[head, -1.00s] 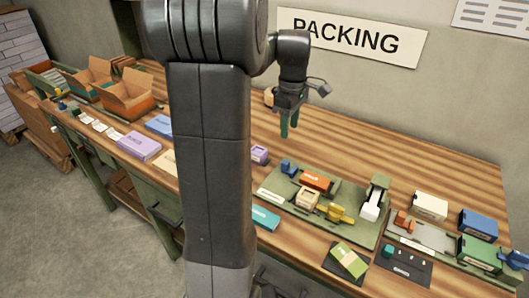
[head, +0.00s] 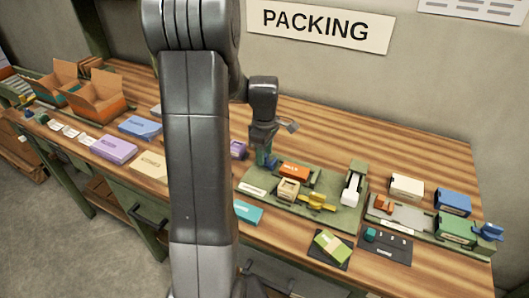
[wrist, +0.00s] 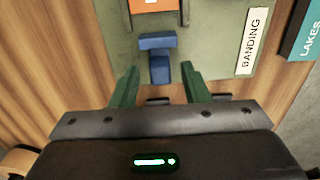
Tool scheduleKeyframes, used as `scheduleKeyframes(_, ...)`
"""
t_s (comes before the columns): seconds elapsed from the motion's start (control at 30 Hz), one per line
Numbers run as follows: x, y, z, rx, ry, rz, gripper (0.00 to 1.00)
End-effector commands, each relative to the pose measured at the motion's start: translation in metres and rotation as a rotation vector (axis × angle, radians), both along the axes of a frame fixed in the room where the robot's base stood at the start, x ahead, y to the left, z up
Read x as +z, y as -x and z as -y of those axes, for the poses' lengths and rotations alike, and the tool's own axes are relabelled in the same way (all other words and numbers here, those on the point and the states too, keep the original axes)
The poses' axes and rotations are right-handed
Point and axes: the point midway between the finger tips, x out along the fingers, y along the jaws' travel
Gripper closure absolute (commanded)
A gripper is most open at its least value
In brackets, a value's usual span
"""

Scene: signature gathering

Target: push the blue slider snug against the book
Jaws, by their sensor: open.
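The blue slider (wrist: 156,44) is a small T-shaped block on the green banding board (wrist: 205,40). In the head view it shows only as a bit of blue (head: 273,163) beside my fingers. The orange book (head: 295,170) lies on the board to the right of the slider; its edge shows at the top of the wrist view (wrist: 150,6). A strip of green board separates slider and book. My gripper (wrist: 160,70) is open, its two green fingers on either side of the slider's near end, without a visible grip. In the head view my gripper (head: 266,160) is low over the board's left end.
A beige block (head: 287,190) and a yellow clamp (head: 318,201) sit in front of the book. A white-topped green device (head: 351,188) stands at the board's right end. A teal book (head: 247,212) lies by the front edge. The table behind the board is clear.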

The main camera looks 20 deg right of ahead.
Motion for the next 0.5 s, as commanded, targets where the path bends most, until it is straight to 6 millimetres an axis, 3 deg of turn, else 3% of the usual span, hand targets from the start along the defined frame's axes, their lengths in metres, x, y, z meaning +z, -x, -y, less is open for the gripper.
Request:
scheduleKeyframes(0.33, -0.0039, 0.0002, -0.0001, 0.000, 0.000, 0.000, 0.60)
scheduleKeyframes(0.5, -0.0037, 0.0001, -0.0002, 0.000, 0.000, 0.000, 0.94)
